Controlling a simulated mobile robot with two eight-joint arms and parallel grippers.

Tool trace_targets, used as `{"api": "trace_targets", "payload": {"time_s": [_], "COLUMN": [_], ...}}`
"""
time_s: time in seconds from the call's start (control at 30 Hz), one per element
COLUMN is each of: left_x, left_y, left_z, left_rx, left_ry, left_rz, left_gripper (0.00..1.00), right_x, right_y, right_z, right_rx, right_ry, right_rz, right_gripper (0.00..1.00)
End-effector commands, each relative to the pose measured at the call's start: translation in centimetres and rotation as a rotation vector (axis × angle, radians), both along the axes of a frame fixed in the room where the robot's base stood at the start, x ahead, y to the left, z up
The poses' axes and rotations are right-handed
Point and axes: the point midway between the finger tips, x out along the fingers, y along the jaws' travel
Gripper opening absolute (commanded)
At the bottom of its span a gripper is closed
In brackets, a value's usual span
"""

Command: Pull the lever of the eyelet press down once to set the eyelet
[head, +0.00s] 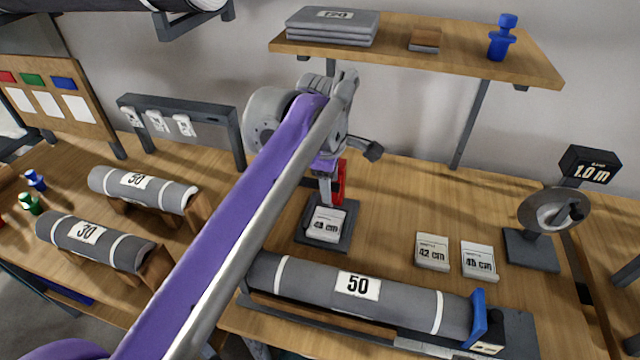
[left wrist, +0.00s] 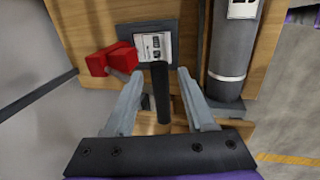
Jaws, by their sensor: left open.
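The eyelet press stands on the bench in the middle of the head view, with a red body (head: 339,182) and a dark base (head: 346,238). A white card (head: 325,224) lies on the base. In the left wrist view the red part (left wrist: 110,60) is left of the fingers. A dark bar (left wrist: 160,92), seemingly the press lever's handle, shows between the fingers, with gaps on both sides. My left gripper (left wrist: 159,74) is open around it; I see no contact. In the head view my left gripper (head: 328,188) is by the press, partly hidden by my arm. My right gripper is not in view.
A grey roll labelled 50 (head: 410,298) lies in front of the press. Two cards (head: 432,252) (head: 479,260) lie to the right, before a crank device (head: 535,245). A shelf (head: 460,66) hangs above. More rolls (head: 95,242) lie left.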

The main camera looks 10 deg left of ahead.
Motion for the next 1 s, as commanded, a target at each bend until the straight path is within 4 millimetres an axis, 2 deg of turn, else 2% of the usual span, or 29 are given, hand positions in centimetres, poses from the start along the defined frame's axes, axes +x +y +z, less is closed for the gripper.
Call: {"api": "trace_targets", "payload": {"time_s": [0.17,0.43,0.67,1.0], "left_x": [0.0,0.0,-0.1,-0.8], "left_y": [0.0,0.0,0.0,0.0], "left_z": [0.0,0.1,-0.2,-1.5], "left_rx": [0.0,0.0,0.0,0.0], "left_ry": [0.0,0.0,0.0,0.001], "left_rz": [0.0,0.0,0.0,0.0], "left_gripper": [0.55,0.06,0.05,0.05], "right_x": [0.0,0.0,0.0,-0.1], "right_y": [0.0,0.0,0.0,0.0], "right_z": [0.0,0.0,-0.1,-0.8], "right_rx": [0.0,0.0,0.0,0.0], "right_ry": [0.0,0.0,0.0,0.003], "right_rz": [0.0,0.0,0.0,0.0], "right_gripper": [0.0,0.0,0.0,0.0]}}
